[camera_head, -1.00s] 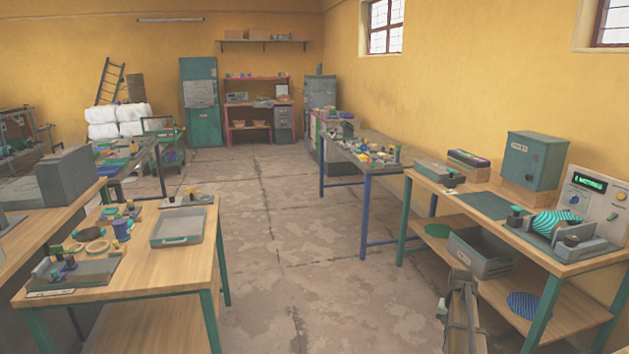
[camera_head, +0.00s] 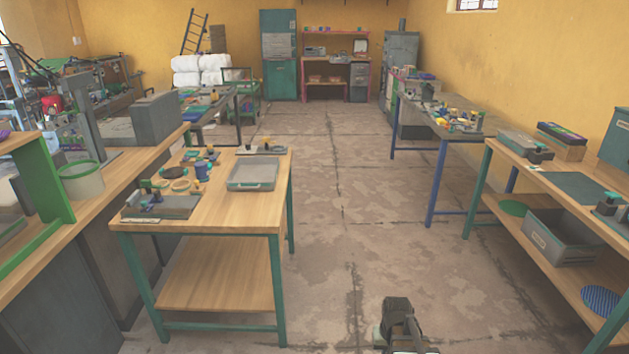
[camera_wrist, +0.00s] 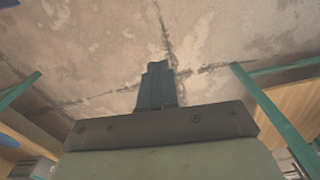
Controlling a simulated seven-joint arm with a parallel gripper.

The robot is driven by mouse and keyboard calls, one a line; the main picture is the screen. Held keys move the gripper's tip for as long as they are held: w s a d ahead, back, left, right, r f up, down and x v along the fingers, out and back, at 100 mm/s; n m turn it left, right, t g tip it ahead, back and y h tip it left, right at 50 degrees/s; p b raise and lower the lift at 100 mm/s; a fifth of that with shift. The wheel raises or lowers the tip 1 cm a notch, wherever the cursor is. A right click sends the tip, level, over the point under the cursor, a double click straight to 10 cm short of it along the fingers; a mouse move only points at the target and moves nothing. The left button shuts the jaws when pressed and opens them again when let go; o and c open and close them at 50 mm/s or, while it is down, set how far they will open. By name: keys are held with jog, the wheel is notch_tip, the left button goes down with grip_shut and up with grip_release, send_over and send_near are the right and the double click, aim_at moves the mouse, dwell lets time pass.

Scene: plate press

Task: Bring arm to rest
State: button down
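My gripper (camera_head: 400,318) shows at the bottom of the head view, low over the bare floor between the benches. In the wrist view its dark fingers (camera_wrist: 157,85) are together, with nothing visible between them. Only cracked floor and bench legs lie beyond the fingertips. My gripper is apart from every bench.
A wooden bench (camera_head: 225,212) with a grey tray (camera_head: 253,174) and small parts stands at left. At right, a green-legged bench (camera_head: 548,188) has a grey bin (camera_head: 563,237) on its lower shelf. A blue-legged table (camera_head: 440,122) stands behind it. The floor aisle (camera_head: 345,215) is clear.

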jog(key=s+a+n, duration=0.1)
jog(key=s+a, duration=0.2)
jog(key=a, duration=0.2)
jog(key=s+f+g, duration=0.3)
jog(key=s+f, duration=0.7)
jog(key=s, duration=0.5)
jog(key=s+f+g, duration=0.3)
jog(key=s+f, duration=0.8)
jog(key=s, duration=0.3)
jog(key=shift+s+d+f+g, duration=0.15)
jog(key=shift+s+d+g, duration=0.25)
dwell(1.3)
